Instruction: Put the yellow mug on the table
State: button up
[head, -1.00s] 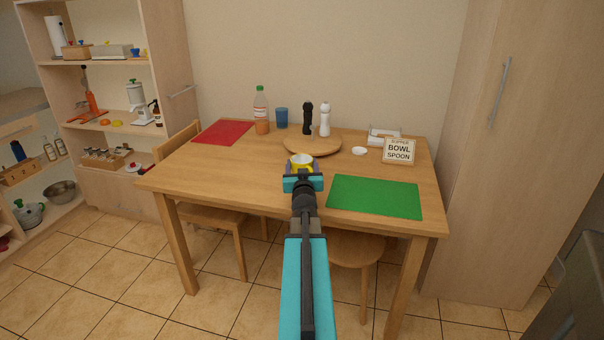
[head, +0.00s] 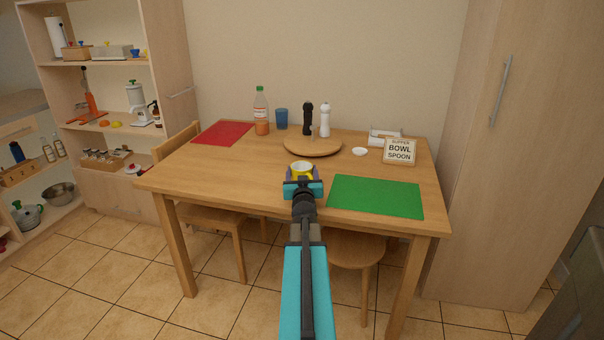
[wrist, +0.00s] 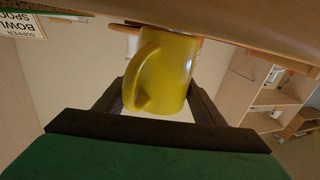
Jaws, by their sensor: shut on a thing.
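The yellow mug (head: 301,170) is at the end of my arm in the head view, over the near middle part of the wooden table (head: 245,176). My gripper (head: 303,183) is shut on the mug. In the wrist view the yellow mug (wrist: 163,72) fills the space between the two dark fingers of my gripper (wrist: 160,98), with its handle towards the camera's left. The wrist picture is upside down, with the table along its top edge. I cannot tell whether the mug's base touches the tabletop.
A green mat (head: 375,197) lies to the right and a red mat (head: 223,133) at the back left. Behind are a round board (head: 313,146) with two mills, a bottle (head: 261,112), a blue cup (head: 281,119), a small white dish (head: 360,151) and a sign (head: 400,151). The table's left middle is clear.

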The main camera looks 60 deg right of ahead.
jog(key=shift+f, duration=0.2)
jog(key=o, duration=1.3)
jog(key=shift+r, duration=0.1)
jog(key=shift+r, duration=0.15)
jog(key=shift+v, duration=3)
jog(key=shift+r+p, duration=0.1)
jog(key=shift+p, duration=0.65)
jog(key=shift+a+p, duration=0.1)
jog(key=shift+p, duration=0.2)
jog(key=p, duration=0.2)
jog(key=shift+s+a+p, duration=0.1)
jog(key=shift+a+p, duration=0.15)
jog(key=shift+p, duration=0.15)
jog(key=p+v, duration=0.1)
jog(key=p, duration=0.5)
jog(key=shift+s+a, duration=0.2)
jog(key=shift+a, duration=0.05)
